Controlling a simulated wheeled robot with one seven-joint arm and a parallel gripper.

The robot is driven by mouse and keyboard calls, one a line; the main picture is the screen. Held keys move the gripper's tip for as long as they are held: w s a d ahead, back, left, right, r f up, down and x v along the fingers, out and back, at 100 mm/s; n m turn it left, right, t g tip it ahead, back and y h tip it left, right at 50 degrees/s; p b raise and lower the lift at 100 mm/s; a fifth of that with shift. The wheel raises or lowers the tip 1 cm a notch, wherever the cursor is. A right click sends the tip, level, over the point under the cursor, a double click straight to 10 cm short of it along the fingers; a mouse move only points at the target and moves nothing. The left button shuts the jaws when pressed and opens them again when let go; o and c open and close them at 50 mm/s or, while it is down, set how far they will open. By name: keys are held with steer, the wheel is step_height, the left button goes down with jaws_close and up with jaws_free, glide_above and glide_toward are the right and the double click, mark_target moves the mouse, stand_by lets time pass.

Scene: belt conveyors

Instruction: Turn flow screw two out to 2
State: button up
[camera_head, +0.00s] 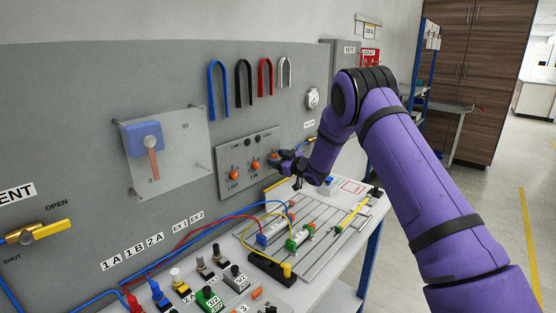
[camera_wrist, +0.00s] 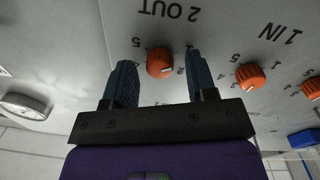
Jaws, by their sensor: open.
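Flow screw two out is an orange knob (camera_wrist: 160,63) under the upside-down label "2 OUT" in the wrist view. It sits between my two spread fingers, with a visible gap on each side. A pale mark on its face points to the lower right in the picture, near a numeral that looks like 2. My gripper (camera_head: 279,160) is open at the right part of the grey screw panel (camera_head: 225,157) in the head view. There the gripper partly covers the screws nearest it, and I cannot read their dials.
Another orange knob (camera_wrist: 250,76), labelled "1 IN", sits close to the right finger in the wrist view. A round gauge (camera_wrist: 25,107) is at the left. Below the panel, a bench holds a slotted plate (camera_head: 331,240) with valves and coloured tubes.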

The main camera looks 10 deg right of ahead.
steer(key=shift+c, duration=0.2)
steer(key=c, duration=0.9)
steer(key=shift+m, duration=0.3)
steer(key=m, duration=0.5)
steer(key=shift+d, duration=0.15)
steer(key=m, duration=0.5)
steer(key=shift+m+g, duration=0.3)
steer(key=shift+m, duration=0.1)
steer(key=o, duration=0.9)
